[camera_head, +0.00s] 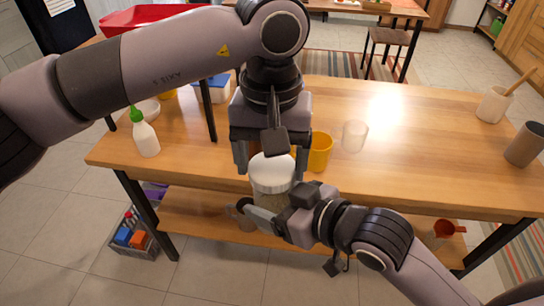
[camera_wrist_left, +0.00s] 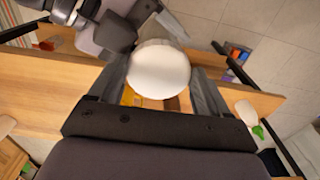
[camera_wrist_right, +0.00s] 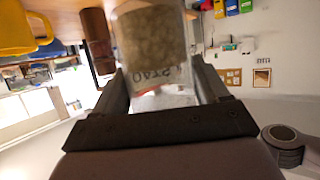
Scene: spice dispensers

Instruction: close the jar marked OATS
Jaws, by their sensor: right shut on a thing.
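The OATS jar (camera_head: 272,203) is a clear glass jar with pale contents, held upright at the table's front edge. Its OATS label shows upside down in the right wrist view (camera_wrist_right: 155,78). A round white lid (camera_head: 271,168) is at the jar's mouth; I cannot tell whether it is fully seated. My right gripper (camera_head: 262,210) is shut on the jar's body from the front. My left gripper (camera_head: 270,163) points down from above, its fingers on either side of the lid. In the left wrist view the lid (camera_wrist_left: 159,69) lies between the open fingers.
A yellow mug (camera_head: 320,152) stands close right of my left gripper, with a clear glass (camera_head: 354,136) beside it. A green-capped bottle (camera_head: 146,137) stands at the left. A grey cup (camera_head: 525,145) and a utensil pot (camera_head: 493,105) are far right. The table's right middle is clear.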

